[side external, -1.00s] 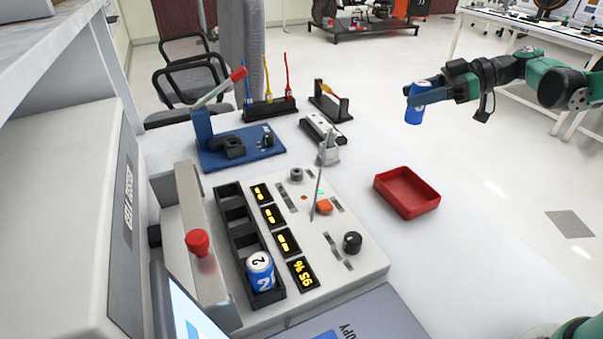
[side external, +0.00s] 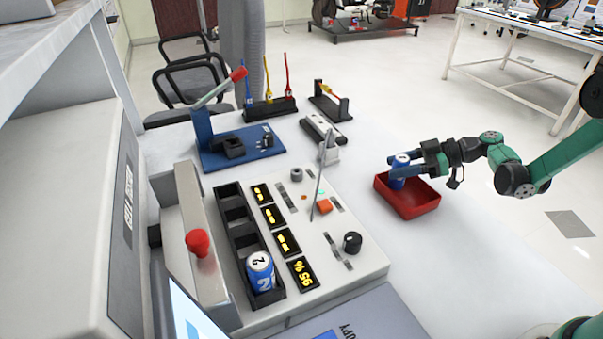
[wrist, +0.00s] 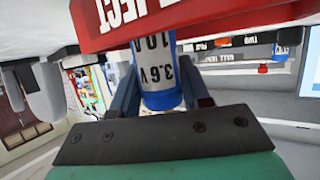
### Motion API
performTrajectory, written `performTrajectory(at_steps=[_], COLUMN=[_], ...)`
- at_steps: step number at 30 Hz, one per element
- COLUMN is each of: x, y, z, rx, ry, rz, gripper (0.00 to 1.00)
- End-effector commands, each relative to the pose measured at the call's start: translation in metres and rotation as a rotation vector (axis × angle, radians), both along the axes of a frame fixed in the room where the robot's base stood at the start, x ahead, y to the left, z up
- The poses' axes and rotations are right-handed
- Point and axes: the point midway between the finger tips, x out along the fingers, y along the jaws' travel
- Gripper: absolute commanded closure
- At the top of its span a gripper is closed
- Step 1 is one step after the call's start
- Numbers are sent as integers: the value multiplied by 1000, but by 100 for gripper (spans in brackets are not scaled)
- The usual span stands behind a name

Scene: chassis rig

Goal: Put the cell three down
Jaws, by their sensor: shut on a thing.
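My gripper (side external: 406,172) is shut on a blue cell (side external: 398,183) with a light top. It holds the cell upright at the left part of the red tray (side external: 424,205). The cell's lower end is at or just inside the tray's rim, and I cannot tell whether it touches the floor. In the wrist view the held cell (wrist: 160,80) reads "3.6V 10A" between the two fingers; its number is not visible. The red tray wall (wrist: 120,28) there shows lettering ending "JECT". Another blue cell marked 2 (side external: 260,272) stands in the nearest slot of the tester's dark rack (side external: 227,191).
The tester panel (side external: 350,275) with its displays and knobs lies left of the tray. A thin upright lever (side external: 318,185) rises from it. A blue lever press (side external: 240,150) and tool racks stand behind.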

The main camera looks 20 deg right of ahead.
Motion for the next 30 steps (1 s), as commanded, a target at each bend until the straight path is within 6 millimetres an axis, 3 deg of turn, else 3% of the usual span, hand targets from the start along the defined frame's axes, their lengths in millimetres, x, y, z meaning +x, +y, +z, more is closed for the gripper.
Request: performTrajectory(at_steps=[8,9,12,23,30], x=[0,0,0,0,-20], y=[0,0,0,0,-34], z=[-2,-3,-2,1,17], rx=[0,0,0,0,0], ry=[0,0,0,0,0], rz=[0,0,0,0,-7], gripper=[100,53,27,27,27])
